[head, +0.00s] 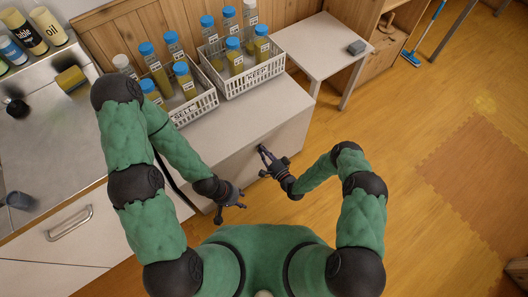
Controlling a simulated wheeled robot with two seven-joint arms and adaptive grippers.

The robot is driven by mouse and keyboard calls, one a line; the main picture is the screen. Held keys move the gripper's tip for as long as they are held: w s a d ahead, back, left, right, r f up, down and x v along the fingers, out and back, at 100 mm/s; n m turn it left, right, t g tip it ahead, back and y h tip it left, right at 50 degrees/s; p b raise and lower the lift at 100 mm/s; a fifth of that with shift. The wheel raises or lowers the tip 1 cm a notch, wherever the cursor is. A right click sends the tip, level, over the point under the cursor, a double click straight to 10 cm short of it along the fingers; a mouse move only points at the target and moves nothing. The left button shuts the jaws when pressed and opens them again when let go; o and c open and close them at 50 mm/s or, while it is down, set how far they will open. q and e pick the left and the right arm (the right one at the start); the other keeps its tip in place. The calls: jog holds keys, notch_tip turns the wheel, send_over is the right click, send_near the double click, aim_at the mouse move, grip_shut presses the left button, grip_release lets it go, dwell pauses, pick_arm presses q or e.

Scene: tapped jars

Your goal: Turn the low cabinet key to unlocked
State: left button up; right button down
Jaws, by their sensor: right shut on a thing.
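The low cabinet (225,160) is pale, and its front faces my arms. My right gripper (263,160) is at the upper part of that front, with its fingertips against or very close to the panel. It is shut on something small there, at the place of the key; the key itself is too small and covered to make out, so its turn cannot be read. My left gripper (230,213) hangs lower and to the left, in front of the cabinet, open and empty with its fingers spread.
Two white crates with blue-capped jars, labelled SELL (196,108) and KEEP (254,78), stand on the cabinet top. A small white table (325,45) stands behind right. The wooden floor at right is mostly clear.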

dwell(0.3)
jog(key=c, duration=1.2)
grip_release()
jog(key=shift+s+d, duration=0.1)
jog(key=v, duration=1.1)
jog(key=shift+s+d, duration=0.2)
jog(key=shift+s, duration=0.15)
jog(key=shift+w, duration=0.1)
